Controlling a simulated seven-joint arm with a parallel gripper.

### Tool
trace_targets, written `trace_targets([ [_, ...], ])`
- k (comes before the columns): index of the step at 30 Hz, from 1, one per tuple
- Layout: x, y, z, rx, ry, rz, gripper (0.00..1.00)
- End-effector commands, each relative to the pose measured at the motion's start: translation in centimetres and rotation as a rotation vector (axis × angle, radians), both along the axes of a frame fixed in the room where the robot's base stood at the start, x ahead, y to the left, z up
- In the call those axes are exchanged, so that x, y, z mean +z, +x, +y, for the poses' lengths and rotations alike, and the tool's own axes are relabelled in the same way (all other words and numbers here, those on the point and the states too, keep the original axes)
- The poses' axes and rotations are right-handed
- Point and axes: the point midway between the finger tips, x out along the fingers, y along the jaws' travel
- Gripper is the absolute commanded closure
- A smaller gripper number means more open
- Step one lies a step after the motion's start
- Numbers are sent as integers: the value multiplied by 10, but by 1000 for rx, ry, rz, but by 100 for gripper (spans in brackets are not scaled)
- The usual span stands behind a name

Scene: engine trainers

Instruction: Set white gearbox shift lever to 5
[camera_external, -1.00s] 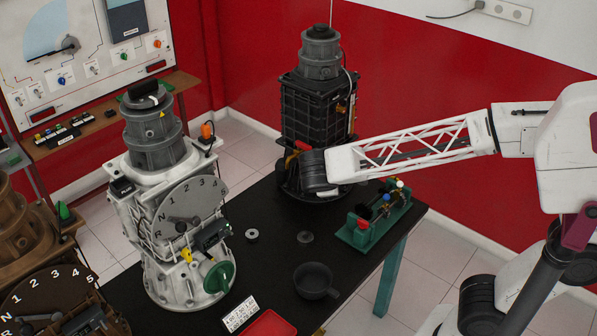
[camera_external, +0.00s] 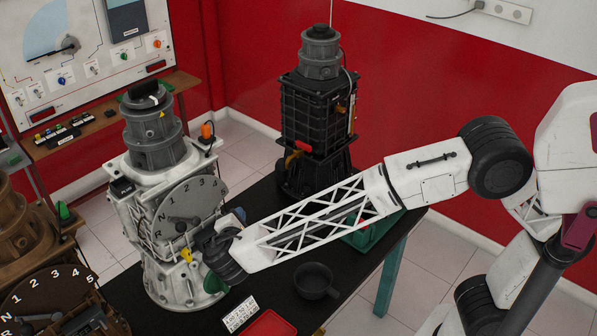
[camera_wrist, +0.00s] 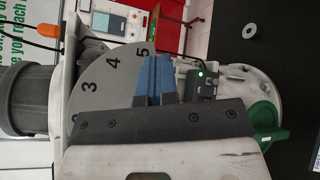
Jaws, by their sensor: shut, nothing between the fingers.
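The white gearbox (camera_external: 160,270) stands upright on the black table at the left. Its grey dial (camera_external: 198,192) faces my arm, and the numbers 3, 4 and 5 show on the dial in the wrist view (camera_wrist: 100,75). The dark shift lever (camera_external: 180,222) sits low on the dial, around the N side; its exact setting is too small to tell. In the wrist view the lever is hidden. My gripper (camera_wrist: 154,75) is shut and empty, its blue fingers right beside the 5. I cannot tell whether they touch the dial.
A green handwheel (camera_wrist: 268,125) and a small box with a green light (camera_wrist: 202,85) sit close to my fingers. A black gearbox (camera_external: 315,115) stands behind, a brown one (camera_external: 40,285) at left. A dark cup (camera_external: 315,281) and red tray (camera_external: 266,324) lie in front.

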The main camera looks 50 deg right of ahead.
Motion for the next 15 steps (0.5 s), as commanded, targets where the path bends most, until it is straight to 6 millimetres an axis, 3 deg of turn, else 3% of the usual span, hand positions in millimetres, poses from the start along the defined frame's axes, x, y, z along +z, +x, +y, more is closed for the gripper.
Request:
trace_targets([
  [7,-17,-3,83,118,-133,-101,100],
  [15,-39,-23,170,244,-258,-231,100],
])
